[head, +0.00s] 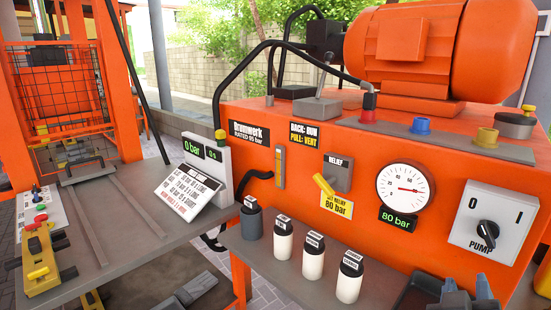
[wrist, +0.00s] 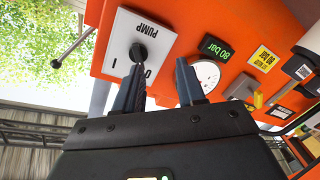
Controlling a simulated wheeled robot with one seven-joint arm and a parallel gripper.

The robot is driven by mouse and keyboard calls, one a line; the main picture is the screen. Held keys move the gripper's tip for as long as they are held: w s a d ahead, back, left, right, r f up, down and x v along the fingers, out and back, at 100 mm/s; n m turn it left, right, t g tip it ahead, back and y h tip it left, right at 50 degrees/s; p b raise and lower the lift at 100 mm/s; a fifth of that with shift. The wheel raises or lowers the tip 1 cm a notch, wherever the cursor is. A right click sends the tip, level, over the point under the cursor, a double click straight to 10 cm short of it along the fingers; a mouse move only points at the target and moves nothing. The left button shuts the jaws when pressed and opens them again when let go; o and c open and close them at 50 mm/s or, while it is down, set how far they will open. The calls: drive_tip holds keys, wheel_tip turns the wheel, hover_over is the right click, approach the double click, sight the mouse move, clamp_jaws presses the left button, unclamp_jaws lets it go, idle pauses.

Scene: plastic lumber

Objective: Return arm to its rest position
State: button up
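My gripper (head: 466,288) shows at the bottom right edge of the head view, in front of the orange machine and below the pump switch. In the wrist view my gripper (wrist: 160,66) has its two fingers apart with nothing between them. The black pump knob (head: 488,233) sits on a white plate marked 0 and I. In the wrist view the pump knob (wrist: 139,52) appears upside down just beyond the left fingertip; I cannot tell whether they touch. Most of my arm is out of view.
The orange machine (head: 290,205) carries a gauge (head: 404,188), an 80 bar display (head: 398,219) and a yellow relief lever (head: 324,186). Several capped bottles (head: 313,257) stand on the grey shelf before it. A sign board (head: 186,185) and a bench (head: 125,215) are at left.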

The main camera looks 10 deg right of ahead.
drive_tip(key=s+a+f+n+t+y, duration=0.2)
drive_tip(key=s+a+f+n+y, duration=0.2)
drive_tip(key=s+a+f+y, duration=0.8)
drive_tip(key=s+r+m, duration=0.1)
drive_tip(key=s+r, duration=0.2)
drive_tip(key=s, duration=0.6)
drive_tip(key=s+a+r+m, duration=0.1)
drive_tip(key=s+r, duration=0.2)
drive_tip(key=s, duration=0.7)
drive_tip(key=shift+a+r+t, duration=0.3)
drive_tip(key=shift+r, duration=0.05)
